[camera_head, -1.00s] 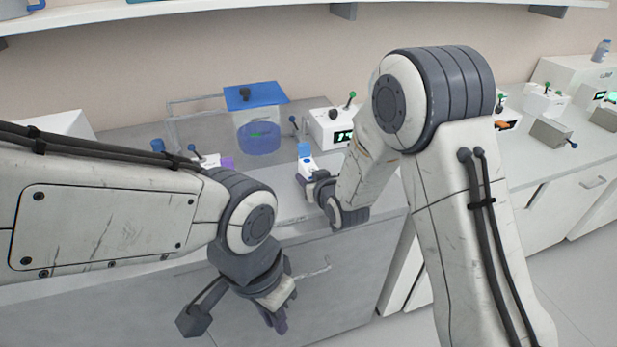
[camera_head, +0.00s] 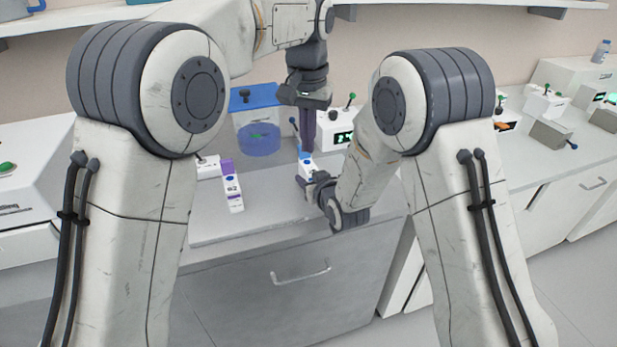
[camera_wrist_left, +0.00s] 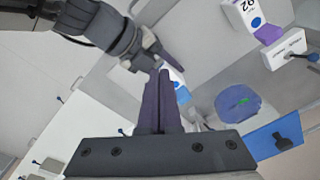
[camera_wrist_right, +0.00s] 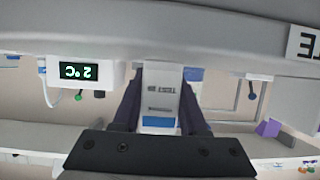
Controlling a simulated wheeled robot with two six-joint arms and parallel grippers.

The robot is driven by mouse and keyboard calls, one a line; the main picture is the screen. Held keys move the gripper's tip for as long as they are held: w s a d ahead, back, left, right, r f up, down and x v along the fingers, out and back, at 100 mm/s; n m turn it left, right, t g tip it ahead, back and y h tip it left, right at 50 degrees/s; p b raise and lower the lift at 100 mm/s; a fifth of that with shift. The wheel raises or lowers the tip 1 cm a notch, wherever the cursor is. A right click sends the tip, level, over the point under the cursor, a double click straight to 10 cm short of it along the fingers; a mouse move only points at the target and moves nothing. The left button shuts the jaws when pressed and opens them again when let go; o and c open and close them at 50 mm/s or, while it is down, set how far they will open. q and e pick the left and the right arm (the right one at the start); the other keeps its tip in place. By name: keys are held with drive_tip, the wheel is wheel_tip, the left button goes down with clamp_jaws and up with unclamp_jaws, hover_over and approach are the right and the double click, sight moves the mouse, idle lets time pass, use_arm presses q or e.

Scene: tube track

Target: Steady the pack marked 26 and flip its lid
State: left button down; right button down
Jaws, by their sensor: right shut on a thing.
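A small white pack with a blue top (camera_head: 307,168) stands at the front of the bench. My right gripper (camera_head: 312,183) is shut on its body. In the right wrist view the pack (camera_wrist_right: 161,98) sits between both fingers, with small print on its face; I cannot read a 26 there. My left gripper (camera_head: 308,140) points straight down, just above or behind the blue top; contact cannot be told. Its fingers (camera_wrist_left: 160,92) are together and empty.
A clear container with a blue lid (camera_head: 262,95) stands behind. A white box with a green display (camera_head: 335,132) is close to my left gripper's right side. The grey bench (camera_head: 262,212) is clear between the two packs.

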use_arm(q)
drive_tip(key=w+d+n+t, duration=0.1)
drive_tip(key=w, duration=0.4)
hover_over(312, 170)
drive_tip(key=shift+s+f, duration=0.15)
drive_tip(key=shift+f, duration=1.25)
drive_tip(key=shift+s+f, duration=0.15)
drive_tip(key=shift+f, duration=1.25)
drive_tip(key=shift+f, duration=1.7)
drive_tip(key=shift+r, duration=2.8)
drive_tip(key=w+a, duration=0.3)
drive_tip(key=w, duration=0.5)
drive_tip(key=shift+w, duration=0.3)
drive_tip(key=shift+a, duration=0.1)
